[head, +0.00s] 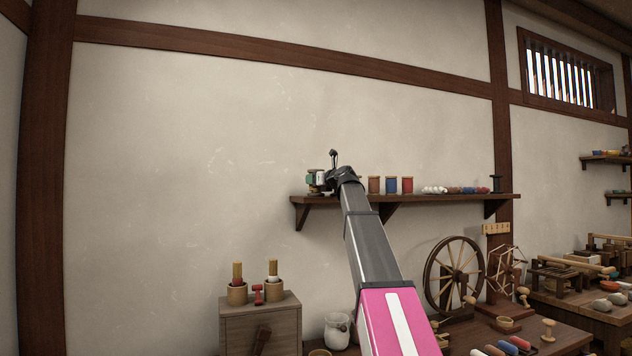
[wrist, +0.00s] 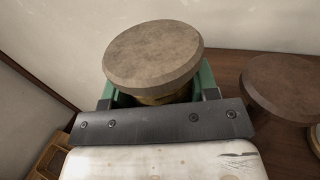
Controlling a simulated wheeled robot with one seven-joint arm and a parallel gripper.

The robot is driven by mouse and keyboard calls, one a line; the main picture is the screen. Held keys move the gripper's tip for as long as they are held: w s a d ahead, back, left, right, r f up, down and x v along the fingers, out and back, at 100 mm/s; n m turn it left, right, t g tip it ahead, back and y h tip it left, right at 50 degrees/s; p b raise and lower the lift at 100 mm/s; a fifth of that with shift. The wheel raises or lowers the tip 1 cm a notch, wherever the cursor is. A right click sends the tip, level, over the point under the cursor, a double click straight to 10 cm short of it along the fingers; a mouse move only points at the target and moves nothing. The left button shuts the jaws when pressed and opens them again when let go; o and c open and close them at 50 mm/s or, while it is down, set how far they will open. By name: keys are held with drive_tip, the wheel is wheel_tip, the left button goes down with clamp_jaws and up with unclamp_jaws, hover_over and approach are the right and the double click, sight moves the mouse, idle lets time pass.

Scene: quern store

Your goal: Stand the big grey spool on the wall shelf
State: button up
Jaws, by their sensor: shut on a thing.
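My gripper (head: 317,181) is at the left end of the wall shelf (head: 450,197), shut on a spool. In the wrist view the spool's round grey-brown end disc (wrist: 153,55) sits between the green finger pads, with a little yellowish-brown core below it. The spool looks roughly upright. In the head view it is small and mostly covered by the gripper, so its winding colour is unclear. I cannot tell whether its lower end touches the shelf. The shelf's dark brown board (wrist: 228,68) shows to the right in the wrist view.
Brown (head: 374,185), blue (head: 391,185) and red (head: 407,185) spools stand right of my gripper. Farther right are white balls (head: 434,190), small coloured items and a dark spool (head: 496,184). Another disc (wrist: 285,85) is close right in the wrist view. A cabinet (head: 262,325) stands below.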

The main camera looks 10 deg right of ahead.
drive_tip(key=o, duration=1)
drive_tip(key=shift+c, duration=0.2)
drive_tip(key=v, duration=1.2)
drive_tip(key=shift+s+d+r, duration=0.1)
